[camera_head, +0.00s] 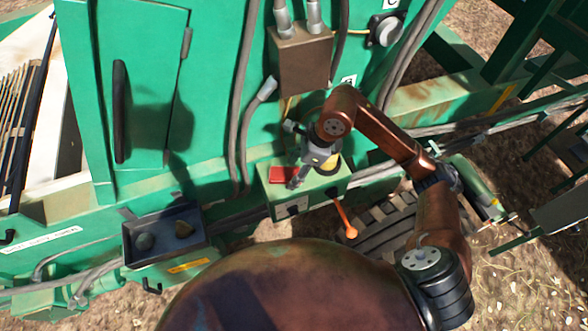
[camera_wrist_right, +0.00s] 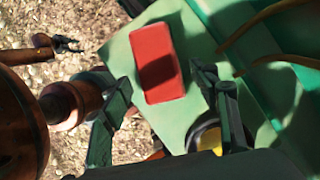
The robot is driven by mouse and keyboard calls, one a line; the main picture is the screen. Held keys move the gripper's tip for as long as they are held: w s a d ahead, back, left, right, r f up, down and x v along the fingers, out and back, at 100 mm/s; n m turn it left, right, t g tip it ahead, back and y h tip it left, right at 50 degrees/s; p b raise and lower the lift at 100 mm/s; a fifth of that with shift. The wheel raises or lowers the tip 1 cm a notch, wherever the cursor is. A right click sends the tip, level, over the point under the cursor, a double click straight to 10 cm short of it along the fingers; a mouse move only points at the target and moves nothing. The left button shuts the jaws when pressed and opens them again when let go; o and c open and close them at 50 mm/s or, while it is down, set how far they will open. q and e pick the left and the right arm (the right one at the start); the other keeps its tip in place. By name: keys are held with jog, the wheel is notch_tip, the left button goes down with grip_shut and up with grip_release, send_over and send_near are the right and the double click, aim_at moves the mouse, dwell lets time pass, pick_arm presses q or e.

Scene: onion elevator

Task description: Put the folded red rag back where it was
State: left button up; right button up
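The folded red rag (camera_head: 280,174) lies flat on the left part of the top of a pale green box (camera_head: 275,204) on the machine's side. In the right wrist view the rag (camera_wrist_right: 157,62) is a flat red rectangle. My right gripper (camera_head: 294,184) is over the box beside the rag. In the wrist view its two fingers (camera_wrist_right: 160,78) are spread apart, one on each side of the rag's near end, with nothing between them gripped. What seems to be my left gripper (camera_wrist_right: 65,43) shows small and distant in the wrist view; its opening is unclear.
A round yellow and black thing (camera_head: 331,163) is on the box, right of the rag. An orange-knobbed lever (camera_head: 346,220) sticks out below. A dark tray (camera_head: 160,237) with lumps hangs at left. Hoses (camera_head: 242,100) and a brown junction box (camera_head: 301,60) are behind the gripper.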

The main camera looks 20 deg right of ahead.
jog(key=shift+r, duration=0.15)
jog(key=b+v, duration=0.3)
jog(key=v, duration=0.9)
jog(key=shift+c, duration=0.4)
dwell(1.5)
